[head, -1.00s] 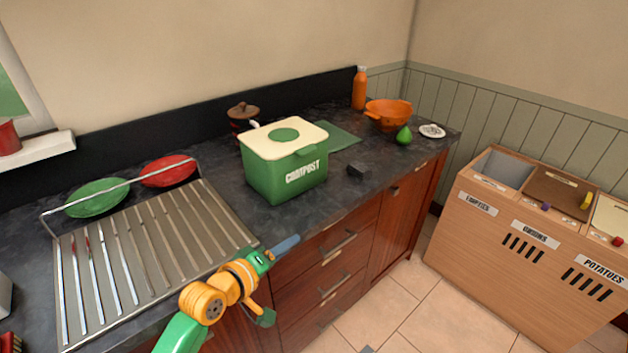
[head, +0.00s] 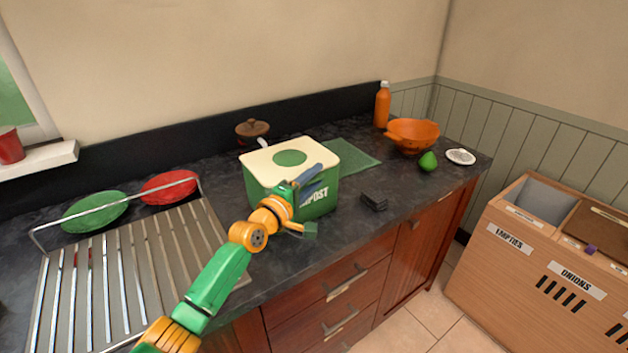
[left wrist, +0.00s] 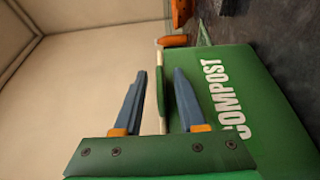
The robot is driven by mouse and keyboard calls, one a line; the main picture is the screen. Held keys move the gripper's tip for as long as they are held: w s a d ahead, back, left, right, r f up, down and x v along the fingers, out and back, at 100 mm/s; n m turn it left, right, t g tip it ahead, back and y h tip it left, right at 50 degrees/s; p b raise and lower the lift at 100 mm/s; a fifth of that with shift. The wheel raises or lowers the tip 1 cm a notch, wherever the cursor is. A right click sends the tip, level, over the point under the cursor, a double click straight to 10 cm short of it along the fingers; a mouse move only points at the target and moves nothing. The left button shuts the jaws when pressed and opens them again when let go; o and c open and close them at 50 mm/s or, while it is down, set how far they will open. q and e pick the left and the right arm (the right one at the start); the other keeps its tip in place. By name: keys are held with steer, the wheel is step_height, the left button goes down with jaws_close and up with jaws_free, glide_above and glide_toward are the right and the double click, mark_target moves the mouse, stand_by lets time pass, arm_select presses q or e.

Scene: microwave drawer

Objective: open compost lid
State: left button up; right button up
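The green compost bin (head: 262,193) stands on the dark counter with its cream lid (head: 265,160) shut; the lid has a green disc on top. My left gripper (head: 313,180) is at the bin's front right, close to the lid's front edge. In the left wrist view the gripper's two blue fingers (left wrist: 160,98) are apart with the lid's edge (left wrist: 161,90) between or just beyond them; contact cannot be told. The bin's lettered front (left wrist: 228,95) lies behind the right finger. My right gripper is not in view.
A dish rack (head: 130,270) with green and red plates is at the left. A brown pot (head: 252,130) stands behind the bin. A dark block (head: 373,201) lies to its right. An orange colander (head: 413,134), bottle (head: 382,106) and green pear (head: 428,161) are farther right.

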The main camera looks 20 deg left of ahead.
arm_select(q)
steer(key=shift+c, duration=0.2)
steer(key=shift+a, duration=0.1)
jaws_close()
stand_by(1.1)
